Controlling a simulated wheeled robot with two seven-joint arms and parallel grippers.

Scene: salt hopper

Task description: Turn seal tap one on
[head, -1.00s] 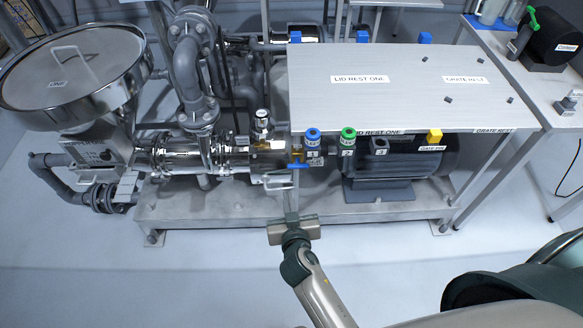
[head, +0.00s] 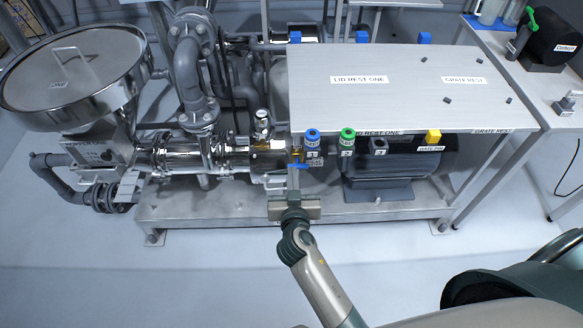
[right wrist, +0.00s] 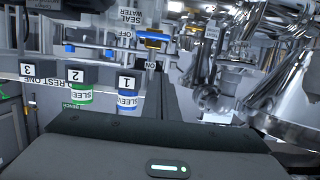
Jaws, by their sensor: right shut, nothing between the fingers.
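A small blue tap lever (head: 297,166) sits on a brass-coloured fitting at the front of the pump, just below the blue sleeve marked 1. In the right wrist view the blue lever (right wrist: 152,43) lies roughly level across the picture, near OFF and ON labels and an upside-down SEAL WATER label. My right gripper (head: 293,175) is shut and empty, its fingers pointing at the lever from the front. In the right wrist view its dark fingers (right wrist: 160,80) end close to the lever; I cannot tell whether they touch it. My left gripper is out of view.
A blue sleeve (head: 313,139) and a green sleeve (head: 347,138) stand right of the tap, under the edge of the grey lid-rest table (head: 400,105). A steel hopper (head: 85,80) is at left. Floor (head: 200,280) in front of the skid is clear.

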